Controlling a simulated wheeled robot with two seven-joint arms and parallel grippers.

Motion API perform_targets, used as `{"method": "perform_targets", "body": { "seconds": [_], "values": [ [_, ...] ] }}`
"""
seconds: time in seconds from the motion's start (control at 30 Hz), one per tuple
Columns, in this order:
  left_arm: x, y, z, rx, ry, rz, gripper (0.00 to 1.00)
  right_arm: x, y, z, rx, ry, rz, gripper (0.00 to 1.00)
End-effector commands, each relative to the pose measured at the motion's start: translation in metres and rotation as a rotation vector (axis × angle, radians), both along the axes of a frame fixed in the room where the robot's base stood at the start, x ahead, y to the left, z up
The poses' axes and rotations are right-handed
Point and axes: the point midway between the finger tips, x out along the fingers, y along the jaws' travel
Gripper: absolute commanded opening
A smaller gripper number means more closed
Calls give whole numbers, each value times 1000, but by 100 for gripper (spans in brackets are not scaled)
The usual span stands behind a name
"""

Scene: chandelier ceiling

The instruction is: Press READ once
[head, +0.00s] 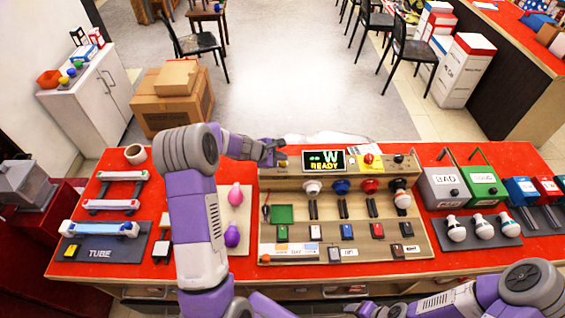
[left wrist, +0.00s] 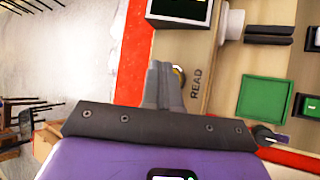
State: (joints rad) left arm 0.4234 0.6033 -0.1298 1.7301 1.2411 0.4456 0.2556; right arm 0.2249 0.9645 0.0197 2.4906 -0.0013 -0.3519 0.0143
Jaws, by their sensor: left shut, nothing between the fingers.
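In the head view, the left gripper (head: 274,153) reaches in from the left to the upper left corner of the test console (head: 430,240).
The red table holds a TUBE mat (head: 100,253) on the left and grey BAD (head: 441,185) and green (head: 482,185) bins on the right. A green tray (head: 282,213) sits below the gripper.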

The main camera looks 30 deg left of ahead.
Motion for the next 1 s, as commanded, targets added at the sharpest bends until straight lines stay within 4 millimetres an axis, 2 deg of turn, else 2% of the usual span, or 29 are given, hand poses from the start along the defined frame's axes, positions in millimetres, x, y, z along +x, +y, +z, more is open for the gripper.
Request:
{"method": "perform_targets", "body": {
  "seconds": [1.0],
  "values": [
    [0,0,-7,1,0,-1,0,0,0,-9,0,0,0,63]
  ]
}}
